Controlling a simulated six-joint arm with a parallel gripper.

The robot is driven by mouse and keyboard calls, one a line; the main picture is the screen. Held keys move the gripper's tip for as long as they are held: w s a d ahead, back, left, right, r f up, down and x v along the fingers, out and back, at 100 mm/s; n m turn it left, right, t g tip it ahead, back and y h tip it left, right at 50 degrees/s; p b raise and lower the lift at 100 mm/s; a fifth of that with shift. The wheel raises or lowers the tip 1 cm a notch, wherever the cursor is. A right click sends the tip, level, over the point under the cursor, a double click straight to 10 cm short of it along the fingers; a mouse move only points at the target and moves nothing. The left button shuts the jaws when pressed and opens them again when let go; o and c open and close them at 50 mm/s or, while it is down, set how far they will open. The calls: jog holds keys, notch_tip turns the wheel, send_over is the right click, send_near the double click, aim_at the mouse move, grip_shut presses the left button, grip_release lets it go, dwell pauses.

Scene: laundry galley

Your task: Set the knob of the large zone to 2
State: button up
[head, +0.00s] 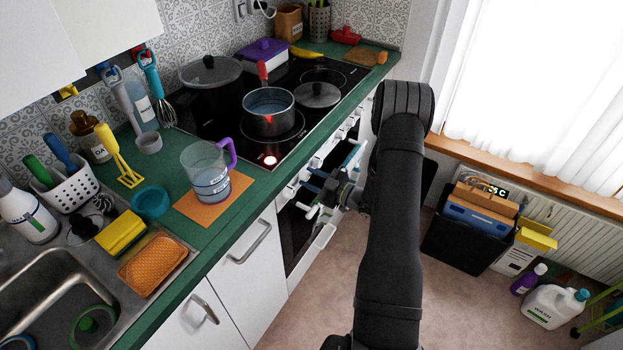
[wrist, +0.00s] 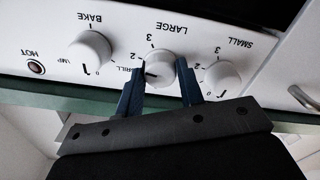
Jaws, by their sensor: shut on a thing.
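The white knob of the large zone (wrist: 160,68), under the label LARGE, is in the middle of the wrist view, where the panel appears upside down. My gripper (wrist: 161,80) has its two blue fingers on either side of this knob and is shut on it. The knob's dark mark points left and slightly down in this view, below the printed 2. The left finger hides part of the scale there. In the head view my gripper (head: 335,190) is at the stove front, and my arm and wrist hide the held knob.
The SMALL knob (wrist: 222,78) is close to the right finger, and the BAKE knob (wrist: 90,50) is left of the left finger. A HOT lamp (wrist: 36,67) is further left. A saucepan (head: 268,110) stands on the black hob (head: 215,125) behind the panel.

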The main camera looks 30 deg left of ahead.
dwell(0.5)
jog(key=o, duration=1)
jog(key=d, duration=1.7)
jog(key=shift+d, duration=0.25)
jog(key=a, duration=1.7)
jog(key=shift+a, duration=0.25)
jog(key=shift+d, duration=0.15)
